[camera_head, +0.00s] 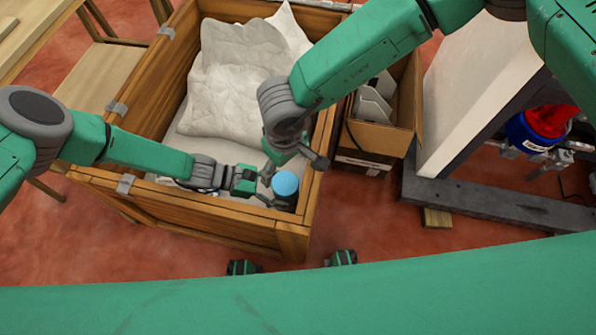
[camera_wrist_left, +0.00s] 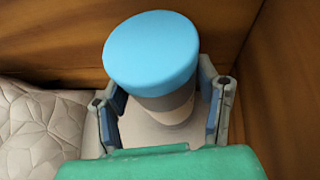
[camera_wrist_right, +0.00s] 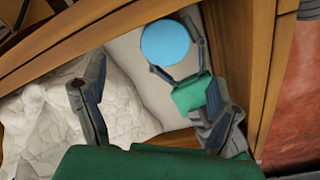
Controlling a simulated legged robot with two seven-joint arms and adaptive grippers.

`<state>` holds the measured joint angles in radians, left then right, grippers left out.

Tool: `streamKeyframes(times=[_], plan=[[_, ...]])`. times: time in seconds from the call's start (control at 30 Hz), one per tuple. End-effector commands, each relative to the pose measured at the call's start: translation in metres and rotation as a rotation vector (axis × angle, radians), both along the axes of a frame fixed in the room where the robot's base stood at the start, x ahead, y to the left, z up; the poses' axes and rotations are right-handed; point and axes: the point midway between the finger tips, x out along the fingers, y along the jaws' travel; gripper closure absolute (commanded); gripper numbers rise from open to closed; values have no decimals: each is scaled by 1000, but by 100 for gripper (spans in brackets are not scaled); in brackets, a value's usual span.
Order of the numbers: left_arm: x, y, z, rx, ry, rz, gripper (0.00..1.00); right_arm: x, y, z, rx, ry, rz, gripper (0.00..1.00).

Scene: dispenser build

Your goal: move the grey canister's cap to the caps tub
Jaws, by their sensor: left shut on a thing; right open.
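The grey canister (camera_wrist_left: 172,108) stands upright in the corner of a wooden crate, with its light-blue cap (camera_wrist_left: 150,52) on top. The cap also shows in the head view (camera_head: 285,183) and in the right wrist view (camera_wrist_right: 165,43). My left gripper (camera_wrist_left: 165,100) is shut around the canister's body, below the cap, one finger on each side. My right gripper (camera_head: 302,158) is open and empty, just above the cap and apart from it; its spread fingers show in the right wrist view (camera_wrist_right: 152,100). I cannot make out a caps tub with certainty.
The wooden crate (camera_head: 215,220) has tall walls close around both grippers. White quilted padding (camera_head: 235,85) fills its far part. A cardboard box (camera_head: 378,138) with pale items stands to the right. Further right are a white panel (camera_head: 480,85) and a blue-and-red container (camera_head: 530,132).

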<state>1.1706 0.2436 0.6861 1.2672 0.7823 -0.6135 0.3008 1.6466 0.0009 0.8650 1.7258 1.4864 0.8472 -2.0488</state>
Motion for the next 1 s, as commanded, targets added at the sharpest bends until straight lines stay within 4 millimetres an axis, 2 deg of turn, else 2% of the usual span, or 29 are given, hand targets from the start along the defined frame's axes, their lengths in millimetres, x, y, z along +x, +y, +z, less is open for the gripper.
streamKeyframes(times=[0.47, 1.0], plan=[[1, 1, 0, 2, 0, 2, 95, 10, -15, 8, 165, -35, -837, 17], [1, 1, 0, 2, 0, 2, 95, 2, -29, 21, 349, 153, -1775, 17]])
